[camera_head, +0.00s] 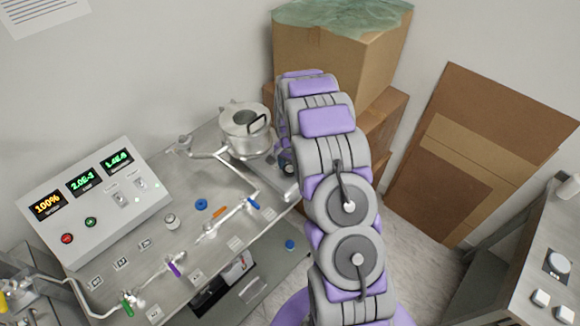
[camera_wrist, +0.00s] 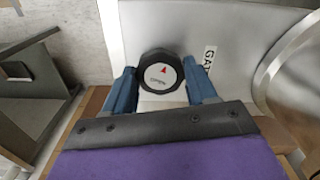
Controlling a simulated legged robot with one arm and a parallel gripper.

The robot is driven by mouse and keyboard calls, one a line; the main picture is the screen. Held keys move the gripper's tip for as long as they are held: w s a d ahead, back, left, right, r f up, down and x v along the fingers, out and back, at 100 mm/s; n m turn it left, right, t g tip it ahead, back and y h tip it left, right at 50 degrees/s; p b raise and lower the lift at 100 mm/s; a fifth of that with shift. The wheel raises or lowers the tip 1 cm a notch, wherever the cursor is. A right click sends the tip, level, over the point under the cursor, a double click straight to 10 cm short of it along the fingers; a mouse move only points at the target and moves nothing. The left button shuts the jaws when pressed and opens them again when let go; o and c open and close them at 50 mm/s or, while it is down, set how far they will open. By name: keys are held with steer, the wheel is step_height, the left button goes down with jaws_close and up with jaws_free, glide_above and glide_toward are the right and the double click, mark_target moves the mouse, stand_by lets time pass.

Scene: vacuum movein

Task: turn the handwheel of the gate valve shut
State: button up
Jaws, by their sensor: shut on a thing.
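The handwheel (camera_wrist: 161,71) of the gate valve is a round black knob with a white face, a red arrow and small lettering, seen in the wrist view. My gripper (camera_wrist: 160,85) has its two blue fingers on either side of the knob, shut on it. A "GATE" label (camera_wrist: 209,58), partly cut off, sits on the metal just right of the knob. In the head view my purple and grey arm reaches to the bench's right end beside the steel chamber (camera_head: 245,130). The handwheel and fingertips are mostly hidden there behind my arm.
The bench (camera_head: 205,180) carries pipes and small coloured-handled valves. A control box (camera_head: 95,205) with lit displays stands at its left. Cardboard boxes (camera_head: 330,55) are stacked behind my arm, with flat cardboard (camera_head: 450,165) against the wall. Another table (camera_head: 545,260) stands at the right.

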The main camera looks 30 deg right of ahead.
mark_target(290, 168)
steer(key=m, duration=0.7)
steer(key=shift+w+r, duration=0.1)
steer(key=shift+w, duration=0.15)
steer(key=m+b, duration=0.1)
steer(key=m, duration=0.5)
steer(key=shift+m, duration=0.4)
steer(key=o, duration=1.1)
steer(key=shift+c, duration=0.2)
step_height(290, 168, up, 17)
steer(key=shift+p, duration=0.3)
